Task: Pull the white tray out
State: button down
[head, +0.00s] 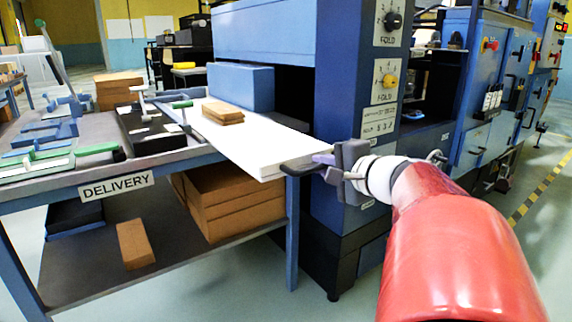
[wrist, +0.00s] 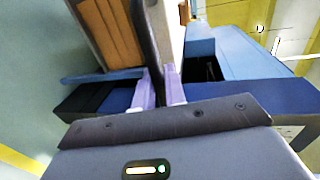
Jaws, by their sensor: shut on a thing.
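The white tray (head: 248,146) sticks out over the delivery table, from the side of the blue machine, in the head view. A small brown stack (head: 222,112) lies on it toward its far end. A dark handle (head: 296,169) is at its near right end. My gripper (head: 320,160) is shut on this handle. In the wrist view my pale purple fingers (wrist: 160,88) close around the dark handle (wrist: 147,38), with the white tray (wrist: 166,22) beyond. The fingertips are partly hidden by the handle.
The blue machine (head: 345,170) stands right behind my gripper. The delivery table (head: 175,165) holds clamps and a black box (head: 150,130) left of the tray. Brown stacks (head: 225,200) lie on its lower shelf. Open floor (head: 330,305) is in front.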

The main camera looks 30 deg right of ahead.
jog(key=shift+f+v, duration=0.15)
jog(key=shift+v, duration=0.6)
jog(key=shift+f+v, duration=0.15)
jog(key=shift+v, duration=0.55)
jog(key=c, duration=1.5)
grip_release()
jog(key=shift+c, duration=0.2)
jog(key=shift+s, duration=0.15)
jog(key=v, duration=0.7)
jog(key=shift+s, duration=0.3)
jog(key=shift+w+r, duration=0.1)
